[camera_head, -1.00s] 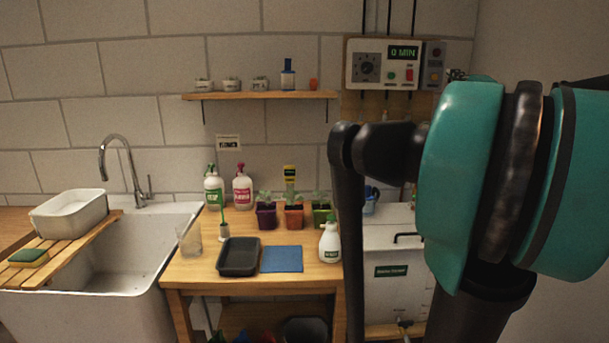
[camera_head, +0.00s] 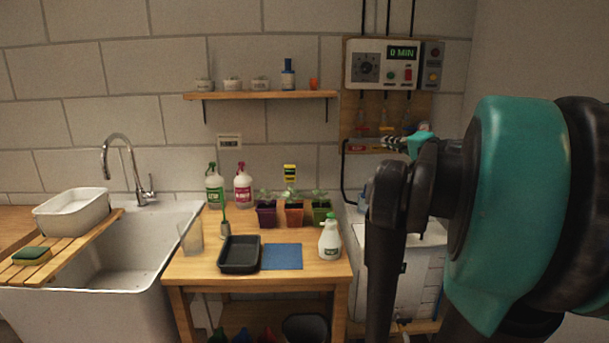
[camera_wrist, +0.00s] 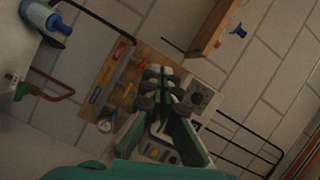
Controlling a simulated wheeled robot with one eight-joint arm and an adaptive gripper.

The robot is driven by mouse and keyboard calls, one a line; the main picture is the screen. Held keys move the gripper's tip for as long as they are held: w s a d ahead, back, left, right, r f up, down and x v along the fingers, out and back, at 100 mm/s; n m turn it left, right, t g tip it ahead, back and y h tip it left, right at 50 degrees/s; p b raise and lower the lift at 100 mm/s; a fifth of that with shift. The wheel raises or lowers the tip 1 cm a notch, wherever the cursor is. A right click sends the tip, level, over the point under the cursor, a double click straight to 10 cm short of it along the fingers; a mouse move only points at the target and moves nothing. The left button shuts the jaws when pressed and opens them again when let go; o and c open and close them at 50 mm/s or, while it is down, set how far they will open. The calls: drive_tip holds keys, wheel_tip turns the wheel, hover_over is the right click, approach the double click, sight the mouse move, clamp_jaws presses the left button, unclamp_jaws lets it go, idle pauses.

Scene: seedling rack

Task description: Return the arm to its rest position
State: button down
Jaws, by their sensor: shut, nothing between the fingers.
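My arm fills the right side of the head view, with its large teal joint closest to the camera. My gripper (camera_head: 392,143) shows small beyond the dark arm links, in front of the wooden wall panel and below the control box. In the wrist view my gripper (camera_wrist: 160,88) has its fingers together and nothing between them. It hangs in free air, with the wall panel and control box behind it. Part of the arm is cut off by the right edge of the head view.
The control box (camera_head: 395,64) hangs on the wall panel. A white cabinet (camera_head: 430,265) stands behind my arm. The wooden table (camera_head: 205,268) carries a black tray (camera_head: 239,255), a blue mat (camera_head: 283,256), seedling pots and a spray bottle (camera_head: 330,238). A shelf (camera_head: 260,95) is above.

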drive_tip(key=s+a+f+n+g, duration=0.2)
drive_tip(key=s+a+f+g, duration=0.15)
drive_tip(key=f, duration=0.45)
drive_tip(key=s+a+f+n+g+h, duration=0.15)
drive_tip(key=s+a+f, duration=0.25)
drive_tip(key=f, duration=0.5)
drive_tip(key=s+a+f+n+g, duration=0.3)
drive_tip(key=s+f, duration=0.1)
drive_tip(key=f, duration=0.4)
drive_tip(key=s+d+f+n+g+h, duration=0.1)
drive_tip(key=s+d+f+h, duration=0.1)
drive_tip(key=s+f, duration=0.5)
drive_tip(key=s+d+f+n+g+h, duration=0.2)
drive_tip(key=s+f+h, duration=0.1)
drive_tip(key=s+f, duration=0.5)
drive_tip(key=shift+d+f, duration=0.35)
drive_tip(key=shift+h, duration=0.25)
